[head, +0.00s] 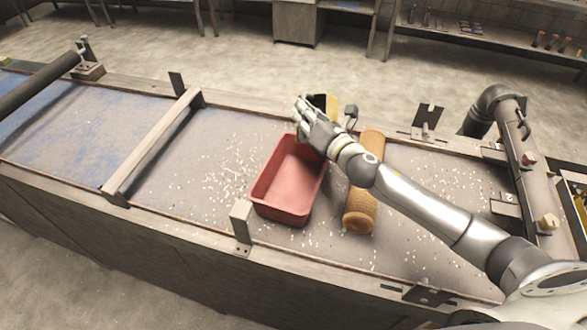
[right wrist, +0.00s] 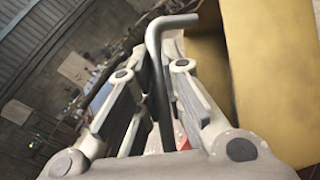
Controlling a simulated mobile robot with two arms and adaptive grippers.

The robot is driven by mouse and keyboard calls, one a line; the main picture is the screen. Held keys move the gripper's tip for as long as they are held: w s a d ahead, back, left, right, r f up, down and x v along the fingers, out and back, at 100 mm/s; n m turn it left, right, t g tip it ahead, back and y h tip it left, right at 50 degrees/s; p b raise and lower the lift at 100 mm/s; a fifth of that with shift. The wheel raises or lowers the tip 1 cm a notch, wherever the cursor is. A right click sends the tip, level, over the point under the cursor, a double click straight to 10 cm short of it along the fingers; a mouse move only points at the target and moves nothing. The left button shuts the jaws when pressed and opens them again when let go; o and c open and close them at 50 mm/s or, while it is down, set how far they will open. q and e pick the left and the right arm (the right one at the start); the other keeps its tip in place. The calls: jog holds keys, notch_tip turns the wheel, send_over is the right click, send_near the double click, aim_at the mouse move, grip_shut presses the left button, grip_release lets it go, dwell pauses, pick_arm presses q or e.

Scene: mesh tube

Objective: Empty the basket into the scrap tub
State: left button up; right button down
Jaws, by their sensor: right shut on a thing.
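The scrap tub (head: 287,212) is a red open box on the bench, and its visible inside looks empty. My right gripper (head: 304,112) is over the tub's far edge, with its forearm coming in from the right. In the right wrist view the gripper (right wrist: 157,85) is shut on a grey bent handle (right wrist: 153,45). A yellow, box-like basket (right wrist: 268,75) is right beside the fingers there. In the head view only a small yellow part of the basket (head: 330,102) shows behind the gripper. The basket's contents are hidden. My left gripper is not in view.
An orange-brown mesh roll (head: 360,208) lies right of the tub, partly under my right forearm. White bits are scattered on the bench. A wooden crossbar (head: 155,145) spans the bench on the left. A grey block (head: 241,222) stands at the near edge beside the tub.

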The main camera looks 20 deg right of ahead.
jog(key=shift+s+a+r+n+b, duration=0.1)
jog(key=shift+a+r+n+b, duration=0.15)
jog(key=shift+n, duration=0.35)
jog(key=shift+s+a+r+n, duration=0.1)
jog(key=shift+a+n, duration=0.05)
jog(key=shift+n, duration=0.35)
jog(key=shift+s+a+f+n+t+b, duration=0.15)
jog(key=shift+f+n+b, duration=0.25)
jog(key=shift+b, duration=0.4)
jog(key=shift+s+a+f+n+t+b, duration=0.1)
jog(key=shift+a+f+n+t+b, duration=0.2)
jog(key=shift+n+b, duration=0.35)
jog(key=shift+s+a+f+n, duration=0.2)
jog(key=shift+a+n, duration=0.15)
jog(key=shift+a, duration=0.15)
jog(key=shift+s+a+f+n+b, duration=0.15)
jog(key=shift+a+f+n+b, duration=0.2)
jog(key=shift+b, duration=0.15)
jog(key=shift+s+a+f+n+y+b, duration=0.15)
jog(key=shift+a+f+n+y+b, duration=0.15)
jog(key=shift+f+n+b, duration=0.35)
jog(key=shift+s+a+f+n+b, duration=0.15)
jog(key=shift+a+f+n+b, duration=0.2)
jog(key=shift+n, duration=0.35)
jog(key=shift+f+n+t+b, duration=0.25)
jog(key=shift+n+b, duration=0.05)
jog(key=shift+b, duration=0.05)
